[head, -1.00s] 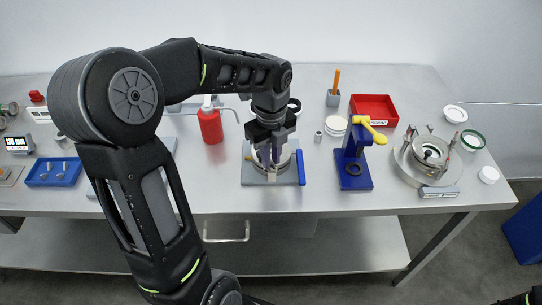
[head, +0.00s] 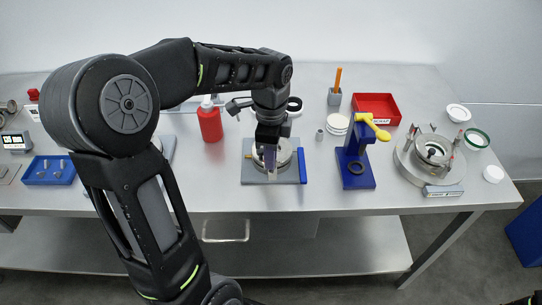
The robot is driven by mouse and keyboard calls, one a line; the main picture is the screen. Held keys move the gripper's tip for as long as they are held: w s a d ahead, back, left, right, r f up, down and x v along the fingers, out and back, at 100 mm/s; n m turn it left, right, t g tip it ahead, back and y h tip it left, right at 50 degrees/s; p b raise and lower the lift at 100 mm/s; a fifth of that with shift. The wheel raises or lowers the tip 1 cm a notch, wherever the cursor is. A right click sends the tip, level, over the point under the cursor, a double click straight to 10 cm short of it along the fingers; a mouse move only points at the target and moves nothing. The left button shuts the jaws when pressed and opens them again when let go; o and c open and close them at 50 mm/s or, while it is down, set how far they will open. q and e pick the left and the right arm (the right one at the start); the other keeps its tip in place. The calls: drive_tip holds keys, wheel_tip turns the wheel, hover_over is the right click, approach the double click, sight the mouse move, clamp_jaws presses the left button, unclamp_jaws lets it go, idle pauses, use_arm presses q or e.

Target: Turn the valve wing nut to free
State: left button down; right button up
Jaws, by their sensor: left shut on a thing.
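A grey square plate (head: 254,179) with a round metal valve body (head: 286,157) on it and a blue bar (head: 302,166) along its right edge lies at the middle of the bench. My left gripper (head: 270,172) points straight down over the round body, its fingers at the middle of it. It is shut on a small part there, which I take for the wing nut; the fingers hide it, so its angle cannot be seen. My right gripper is out of view.
A red bottle (head: 210,122) stands left of the plate. A blue stand with a yellow handle (head: 355,178) is close on the right. A red bin (head: 376,106) and a round metal housing (head: 407,164) are farther right. A blue tray (head: 48,178) lies at the far left.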

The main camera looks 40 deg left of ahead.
use_arm(q)
drive_tip(key=n+b, duration=0.1)
drive_tip(key=n, duration=0.4)
drive_tip(key=shift+n, duration=0.3)
drive_tip(key=n, duration=0.4)
drive_tip(key=shift+s+d+n+b, duration=0.1)
drive_tip(key=shift+d+n+b, duration=0.05)
drive_tip(key=shift+n+b, duration=0.2)
drive_tip(key=n+b, duration=0.1)
drive_tip(key=n, duration=0.4)
drive_tip(key=shift+d, duration=0.1)
drive_tip(key=n, duration=0.5)
drive_tip(key=shift+d, duration=0.1)
drive_tip(key=c, duration=1.6)
unclamp_jaws()
drive_tip(key=shift+b, duration=0.3)
drive_tip(key=shift+r, duration=0.15)
